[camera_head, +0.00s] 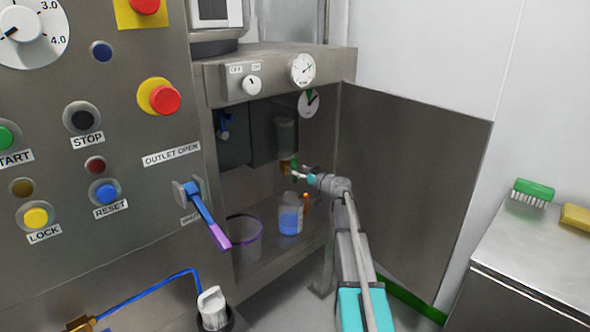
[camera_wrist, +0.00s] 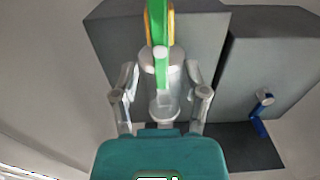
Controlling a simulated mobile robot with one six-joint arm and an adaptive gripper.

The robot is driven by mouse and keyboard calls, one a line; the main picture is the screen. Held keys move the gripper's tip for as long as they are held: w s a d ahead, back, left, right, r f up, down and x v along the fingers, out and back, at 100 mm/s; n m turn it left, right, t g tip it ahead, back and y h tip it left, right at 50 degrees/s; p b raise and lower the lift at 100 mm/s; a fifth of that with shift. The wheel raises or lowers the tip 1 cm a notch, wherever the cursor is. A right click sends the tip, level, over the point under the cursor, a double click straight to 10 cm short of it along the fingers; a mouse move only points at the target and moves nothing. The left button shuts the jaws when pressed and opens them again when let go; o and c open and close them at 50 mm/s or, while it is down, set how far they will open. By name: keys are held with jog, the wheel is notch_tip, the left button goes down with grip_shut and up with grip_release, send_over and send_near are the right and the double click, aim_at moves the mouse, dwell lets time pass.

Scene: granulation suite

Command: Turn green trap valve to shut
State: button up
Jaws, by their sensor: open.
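The green trap valve handle (camera_head: 294,170) is small in the head view, below a clear trap bowl (camera_head: 285,135) inside the open cabinet. In the wrist view, the green handle (camera_wrist: 157,25) comes down from the top centre, with yellow-brass edges of the valve behind it. My gripper (camera_head: 300,172) reaches into the cabinet at the valve. In the wrist view my gripper (camera_wrist: 161,72) is open, with one finger on each side of the handle's lower end. I see gaps at both sides; contact cannot be told.
A blue-handled valve (camera_head: 224,125) is left of the trap, also in the wrist view (camera_wrist: 260,115). A bottle of blue liquid (camera_head: 290,215) and a clear bucket (camera_head: 244,240) stand on the cabinet floor. The open door (camera_head: 410,180) is right of my arm. The control panel (camera_head: 120,240) is left.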

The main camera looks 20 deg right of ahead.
aim_at(296, 169)
jog(key=shift+x, duration=1.8)
